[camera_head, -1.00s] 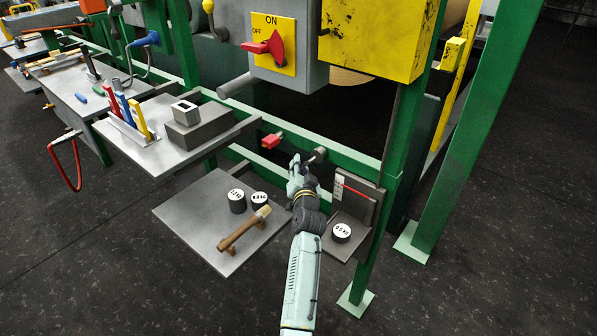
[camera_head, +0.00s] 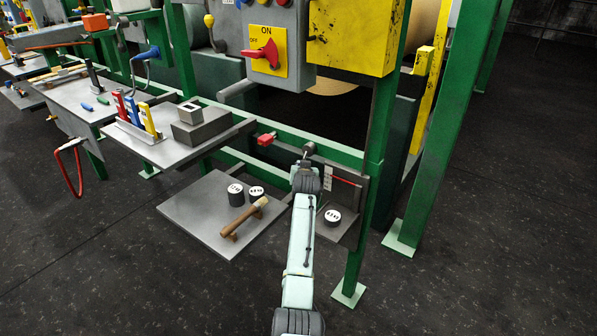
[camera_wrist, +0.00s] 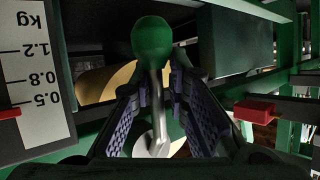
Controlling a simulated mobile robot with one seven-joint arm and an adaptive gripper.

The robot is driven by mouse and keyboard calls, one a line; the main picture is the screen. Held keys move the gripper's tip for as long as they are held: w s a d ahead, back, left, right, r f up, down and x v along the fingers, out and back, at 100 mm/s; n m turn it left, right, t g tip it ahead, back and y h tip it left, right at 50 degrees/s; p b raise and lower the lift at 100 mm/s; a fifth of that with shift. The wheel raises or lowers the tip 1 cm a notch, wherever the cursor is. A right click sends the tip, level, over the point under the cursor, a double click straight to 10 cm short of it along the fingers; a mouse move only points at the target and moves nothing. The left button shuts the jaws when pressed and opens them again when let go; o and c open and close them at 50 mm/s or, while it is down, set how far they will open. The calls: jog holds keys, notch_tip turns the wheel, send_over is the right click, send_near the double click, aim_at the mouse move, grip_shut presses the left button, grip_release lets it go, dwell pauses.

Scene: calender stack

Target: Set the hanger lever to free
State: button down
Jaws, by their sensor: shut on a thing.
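The lever with a round green knob (camera_wrist: 153,40) and a metal rod (camera_wrist: 158,100) fills the middle of the wrist view. Its rod ends at a pale round hub low in that view. My gripper (camera_wrist: 160,95) has a finger on each side of the rod and is shut on the lever. In the head view my gripper (camera_head: 306,165) is at the green frame's lower rail, just below a small dark round part (camera_head: 309,148). My wrist hides most of the lever there. No free or locked marking is readable.
A kg scale plate (camera_wrist: 35,75) with a red pointer is beside the lever. A red block (camera_head: 266,139) sits on the rail to the left. Labelled weights (camera_head: 332,217) and a wooden-handled tool (camera_head: 245,216) rest on low plates. A green post (camera_head: 369,200) stands to the right.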

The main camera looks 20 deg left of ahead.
jog(key=shift+s+d+f, duration=0.1)
jog(key=shift+s+d+f+n+g+h+p, duration=0.1)
jog(key=shift+d+f+n+g+h+p, duration=0.1)
jog(key=shift+f+n+g+h+p, duration=0.3)
jog(key=shift+d+f, duration=0.1)
jog(key=shift+d, duration=0.15)
jog(key=c, duration=1.7)
grip_release()
jog(key=shift+d, duration=0.2)
jog(key=o, duration=0.4)
jog(key=shift+a+r, duration=0.1)
jog(key=shift+r, duration=0.2)
jog(key=shift+a+r, duration=0.1)
jog(key=shift+r, duration=0.1)
jog(key=v, duration=1.2)
jog(key=shift+f, duration=0.25)
